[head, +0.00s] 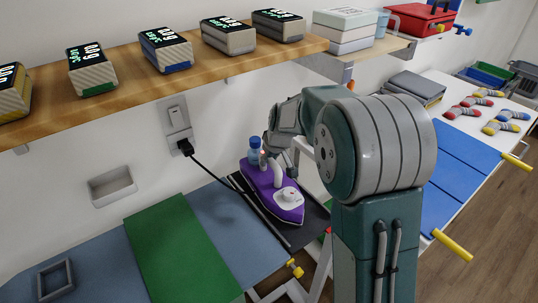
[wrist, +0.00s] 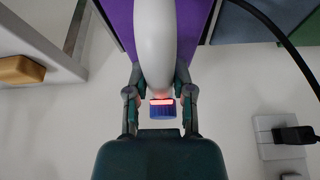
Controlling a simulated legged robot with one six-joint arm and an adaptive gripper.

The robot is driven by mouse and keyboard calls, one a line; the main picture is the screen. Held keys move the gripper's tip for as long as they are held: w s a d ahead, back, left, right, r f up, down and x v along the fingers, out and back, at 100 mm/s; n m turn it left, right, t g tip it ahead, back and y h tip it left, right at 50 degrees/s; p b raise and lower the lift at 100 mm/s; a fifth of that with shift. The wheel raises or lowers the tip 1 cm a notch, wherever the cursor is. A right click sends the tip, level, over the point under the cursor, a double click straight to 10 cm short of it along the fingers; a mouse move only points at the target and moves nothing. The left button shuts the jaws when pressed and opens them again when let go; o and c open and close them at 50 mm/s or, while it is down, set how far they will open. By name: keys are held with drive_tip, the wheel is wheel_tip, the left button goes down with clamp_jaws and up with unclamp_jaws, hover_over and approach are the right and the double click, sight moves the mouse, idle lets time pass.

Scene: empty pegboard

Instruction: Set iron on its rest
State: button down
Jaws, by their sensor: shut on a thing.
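The purple iron (head: 266,190) with a white handle is over a dark board (head: 313,225) beside the wall. In the wrist view, the white handle (wrist: 155,40) runs between the two fingers of my gripper (wrist: 157,78), which is shut on it. The purple body (wrist: 191,22) shows beyond. A blue part (wrist: 163,110) with a red glow sits between the finger bases. I cannot tell whether the iron's sole touches the board. No separate rest is clearly distinguishable.
A black cord runs from the wall socket (head: 178,125) down past the iron. A wooden shelf (head: 110,92) with several digital displays overhangs the left. A green mat (head: 180,250) lies left of the board; blue mats and socks (head: 506,127) lie right.

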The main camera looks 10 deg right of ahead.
drive_tip(key=shift+f, duration=0.1)
drive_tip(key=shift+c, duration=2)
unclamp_jaws()
